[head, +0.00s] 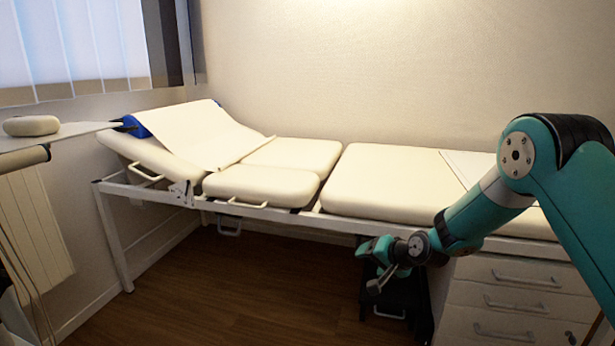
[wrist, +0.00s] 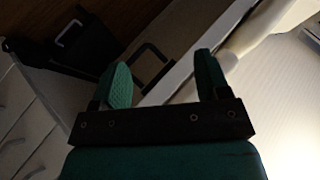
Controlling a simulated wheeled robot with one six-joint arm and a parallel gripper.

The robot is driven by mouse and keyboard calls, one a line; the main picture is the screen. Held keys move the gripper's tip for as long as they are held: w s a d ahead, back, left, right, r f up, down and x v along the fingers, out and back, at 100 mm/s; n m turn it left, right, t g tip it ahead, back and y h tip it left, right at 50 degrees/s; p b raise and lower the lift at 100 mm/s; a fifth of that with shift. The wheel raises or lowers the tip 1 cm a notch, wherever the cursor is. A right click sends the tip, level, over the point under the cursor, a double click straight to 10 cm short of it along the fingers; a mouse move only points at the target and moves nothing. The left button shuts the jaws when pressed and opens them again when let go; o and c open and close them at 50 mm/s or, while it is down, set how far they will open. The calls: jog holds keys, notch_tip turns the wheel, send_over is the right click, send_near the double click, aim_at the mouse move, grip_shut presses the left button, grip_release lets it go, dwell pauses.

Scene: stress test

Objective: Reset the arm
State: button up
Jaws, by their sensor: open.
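My gripper (head: 378,264) is at the end of my teal arm, which reaches in from the right in the head view. It hangs in front of the near edge of the examination couch (head: 390,185), left of the drawer cabinet. In the wrist view my gripper (wrist: 163,82) shows two teal fingers set well apart, with nothing between them. Beyond the fingers a pale edge and a dark handle-like bar show, but the picture is dim.
A white cabinet with drawers (head: 515,302) stands under the couch's right end. A dark step stool (head: 400,298) is below my gripper. A pale rounded object (head: 31,126) lies on a shelf at left. The wooden floor (head: 235,285) in front of the couch is clear.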

jog(key=s+a+r+n+g, duration=0.2)
jog(key=s+r+n+g, duration=0.15)
jog(key=s+r, duration=0.85)
jog(key=s+a+r+n+g, duration=0.25)
jog(key=s+r+n, duration=0.35)
jog(key=s, duration=0.9)
jog(key=s+d+r+n+g+h, duration=0.1)
jog(key=s+d+r+n+g, duration=0.15)
jog(key=s, duration=1.35)
notch_tip(320, 180, up, 27)
jog(key=w+p, duration=0.1)
jog(key=p, duration=2.6)
jog(key=shift+d, duration=0.15)
